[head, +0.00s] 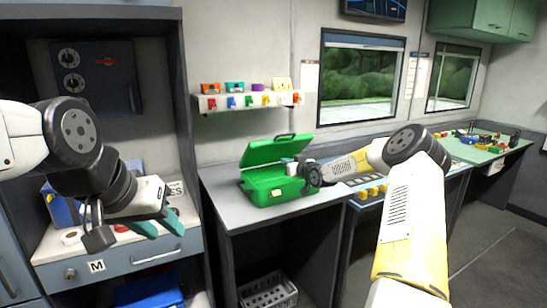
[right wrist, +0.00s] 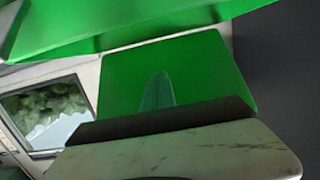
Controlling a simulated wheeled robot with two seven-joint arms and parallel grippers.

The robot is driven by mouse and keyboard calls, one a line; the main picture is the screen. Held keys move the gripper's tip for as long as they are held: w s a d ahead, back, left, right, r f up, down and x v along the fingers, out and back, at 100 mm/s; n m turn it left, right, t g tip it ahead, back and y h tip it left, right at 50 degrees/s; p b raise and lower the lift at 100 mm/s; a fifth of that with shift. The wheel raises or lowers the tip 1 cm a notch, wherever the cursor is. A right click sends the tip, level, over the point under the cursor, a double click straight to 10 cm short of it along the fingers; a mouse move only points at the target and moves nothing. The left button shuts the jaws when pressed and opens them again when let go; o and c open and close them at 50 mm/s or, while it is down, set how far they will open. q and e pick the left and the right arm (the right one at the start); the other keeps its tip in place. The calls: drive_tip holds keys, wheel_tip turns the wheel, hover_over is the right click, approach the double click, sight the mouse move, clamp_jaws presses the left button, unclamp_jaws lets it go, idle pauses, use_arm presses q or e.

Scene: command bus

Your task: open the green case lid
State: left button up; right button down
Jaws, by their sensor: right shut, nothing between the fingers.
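The green case (head: 270,190) stands on the grey counter. Its lid (head: 276,150) is raised at a slant, with a clear gap above the base and a dark handle on its upper edge. My right gripper (right wrist: 157,90) is shut and empty, its teal fingertips in front of a green panel of the case in the right wrist view. In the head view its arm reaches in from the right to the case's right side, and its fingertips are hard to make out. My left gripper (head: 156,227) is empty, its teal fingers apart, well left of the case in front of the drawer unit.
A wall shelf (head: 246,102) with small coloured items is above the case. A control panel with yellow buttons (head: 373,190) lies right of it. A grey crate (head: 267,292) is under the counter. The counter front left of the case is clear.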

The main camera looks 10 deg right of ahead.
sight(277, 152)
drive_tip(key=shift+w+a+r, duration=0.25)
drive_tip(key=shift+w+a, duration=0.3)
drive_tip(key=shift+w, duration=0.95)
drive_tip(key=shift+w+a+r, duration=0.2)
drive_tip(key=shift+w+a, duration=0.4)
drive_tip(key=shift+w, duration=0.9)
drive_tip(key=shift+w+a+r, duration=0.25)
drive_tip(key=shift+w+a, duration=0.3)
drive_tip(key=shift+w, duration=0.95)
drive_tip(key=shift+w+a+r, duration=0.1)
drive_tip(key=shift+w+a, duration=0.05)
drive_tip(key=shift+s, duration=0.45)
drive_tip(key=f+v, duration=0.2)
drive_tip(key=v, duration=1)
drive_tip(key=f+v, duration=0.2)
drive_tip(key=v, duration=1.1)
drive_tip(key=shift+s+d, duration=0.25)
drive_tip(key=shift+r, duration=0.1)
